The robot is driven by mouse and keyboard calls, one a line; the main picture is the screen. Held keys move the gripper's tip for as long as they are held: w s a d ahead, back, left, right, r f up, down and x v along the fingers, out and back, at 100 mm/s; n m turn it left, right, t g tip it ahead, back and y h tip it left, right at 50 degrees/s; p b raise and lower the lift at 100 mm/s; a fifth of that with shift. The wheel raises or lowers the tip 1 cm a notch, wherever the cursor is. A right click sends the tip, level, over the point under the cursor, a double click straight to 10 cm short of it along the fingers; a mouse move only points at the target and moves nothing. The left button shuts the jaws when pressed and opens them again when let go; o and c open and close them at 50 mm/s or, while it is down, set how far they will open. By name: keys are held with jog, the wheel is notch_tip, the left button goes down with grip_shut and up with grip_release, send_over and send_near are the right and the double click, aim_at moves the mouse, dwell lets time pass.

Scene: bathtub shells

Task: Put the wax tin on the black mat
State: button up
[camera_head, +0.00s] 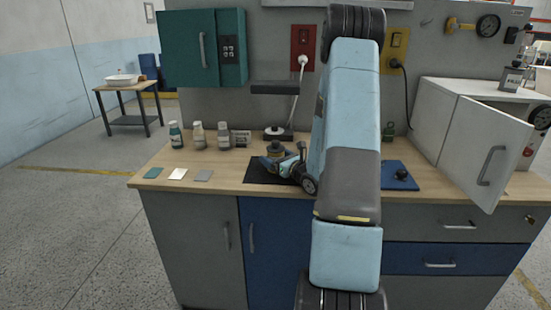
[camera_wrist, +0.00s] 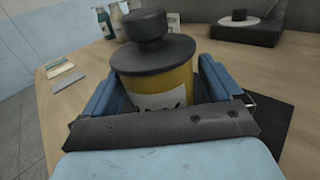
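The wax tin (camera_wrist: 165,83) seems to be the yellow tin with a dark lid and a round knob. It stands upright between the two blue fingers of my gripper (camera_wrist: 160,78), which appear closed against its sides. In the head view the lid (camera_head: 276,147) shows beside my gripper (camera_head: 283,162). The black mat (camera_head: 258,172) lies on the bench below them, and its corner shows at the right in the wrist view (camera_wrist: 272,122). The tin's base is hidden behind my gripper, so I cannot tell whether it touches the mat.
Several bottles (camera_head: 198,135) and three small cards (camera_head: 178,174) are at the bench's left. A dark stand (camera_head: 286,136) is behind the mat. A blue mat (camera_head: 397,177) with a dark object lies right. A white cabinet (camera_head: 438,115) has its door open over the bench's right end.

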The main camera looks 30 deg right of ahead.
jog(key=shift+o, duration=0.4)
jog(key=shift+r, duration=0.1)
jog(key=shift+s, duration=0.25)
jog(key=s, duration=0.3)
jog(key=s+d, duration=0.1)
jog(key=s, duration=0.3)
jog(key=s+d, duration=0.1)
jog(key=s, duration=0.3)
jog(key=shift+d, duration=0.1)
jog(key=s+a+r+n+g+y, duration=0.2)
jog(key=a+r+n+g+y, duration=0.25)
jog(key=a+n, duration=0.4)
jog(key=s+a+r+n+g+y, duration=0.2)
jog(key=a+r+n+g+y, duration=0.3)
jog(key=a, duration=0.7)
jog(key=s+a+r+n+g+h, duration=0.3)
jog(key=s+a+n, duration=0.1)
jog(key=s+n, duration=0.3)
jog(key=s+a+r+n+g+h, duration=0.2)
jog(key=s+a+n+g+h, duration=0.2)
jog(key=s+n, duration=0.3)
jog(key=s+d+r+n+t+h, duration=0.4)
jog(key=s+d+r+n+h, duration=0.1)
jog(key=r+n+h, duration=0.1)
jog(key=shift+r, duration=0.75)
